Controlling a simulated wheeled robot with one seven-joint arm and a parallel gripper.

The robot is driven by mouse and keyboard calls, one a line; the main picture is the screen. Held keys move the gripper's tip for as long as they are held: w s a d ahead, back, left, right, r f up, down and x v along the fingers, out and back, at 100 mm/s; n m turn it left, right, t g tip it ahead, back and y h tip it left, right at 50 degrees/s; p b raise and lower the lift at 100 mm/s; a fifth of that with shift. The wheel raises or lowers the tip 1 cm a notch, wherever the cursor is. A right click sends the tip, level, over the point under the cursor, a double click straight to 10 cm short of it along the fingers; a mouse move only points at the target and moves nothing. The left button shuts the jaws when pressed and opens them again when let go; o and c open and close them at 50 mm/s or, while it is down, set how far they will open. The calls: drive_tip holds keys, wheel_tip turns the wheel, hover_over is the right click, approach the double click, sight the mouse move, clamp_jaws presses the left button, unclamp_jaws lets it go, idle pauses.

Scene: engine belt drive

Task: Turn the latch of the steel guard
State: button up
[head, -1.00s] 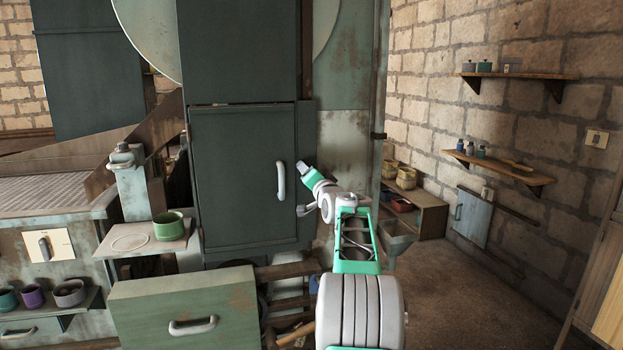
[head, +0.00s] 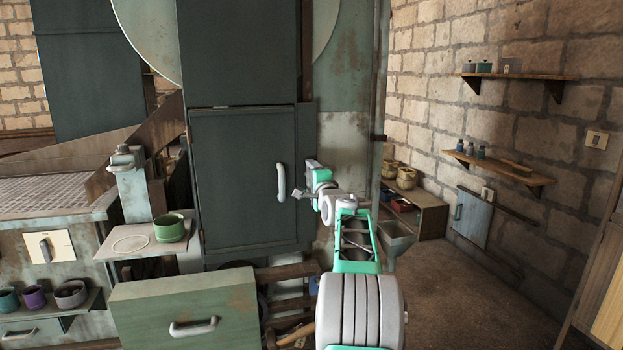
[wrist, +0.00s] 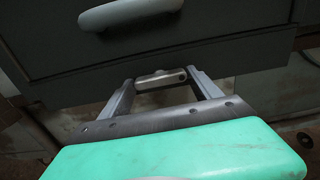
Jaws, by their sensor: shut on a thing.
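The steel guard (head: 240,170) is a dark grey-green door panel on the machine, and it looks closed. A pale, worn handle (head: 282,182) stands upright near its right edge; the handle also shows at the top of the wrist view (wrist: 130,12). The latch (wrist: 160,79) is a short grey bar just past the guard's edge. My gripper (wrist: 160,77) has one finger at each end of the bar and is shut on it. In the head view my gripper (head: 313,168) is at the guard's right edge and hides the latch.
A green drawer front (head: 185,310) juts out low in front of the guard. A green cup (head: 169,227) stands on a small ledge at the left. A low shelf unit (head: 420,212) stands at the back right, with open floor (head: 470,295) before it.

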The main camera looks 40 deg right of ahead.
idle(0.3)
drive_tip(key=o, duration=1.4)
drive_tip(key=b+v, duration=0.2)
drive_tip(key=v, duration=0.5)
drive_tip(key=shift+s+a, duration=0.25)
drive_tip(key=shift+s, duration=0.1)
